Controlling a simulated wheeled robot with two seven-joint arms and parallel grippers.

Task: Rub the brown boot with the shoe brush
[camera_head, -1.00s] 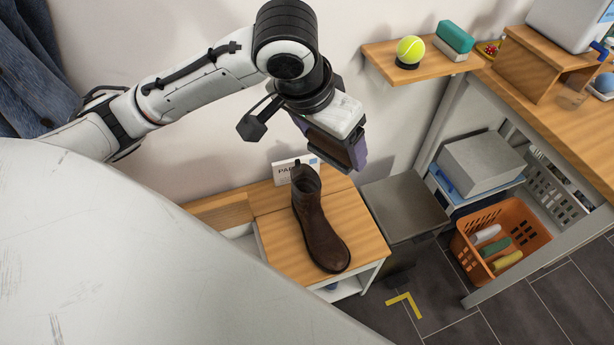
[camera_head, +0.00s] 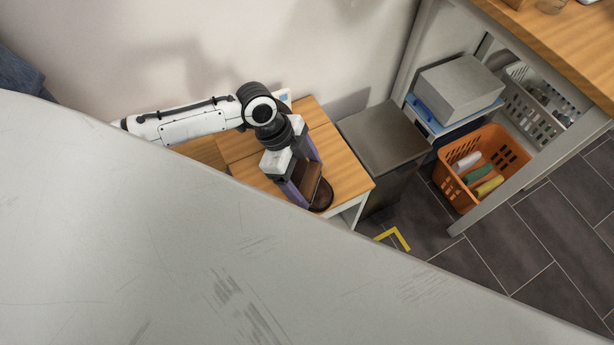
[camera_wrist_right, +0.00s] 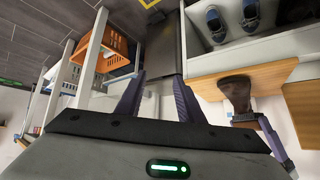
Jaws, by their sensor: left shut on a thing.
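The boot's wooden bench (camera_head: 342,165) stands by the wall. A grey bin (camera_head: 383,140) is just right of it. Further right are an orange basket (camera_head: 463,195) and a table (camera_head: 560,45). Blue shoes (camera_wrist_right: 250,15) sit on a low shelf. Open floor lies at the right.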

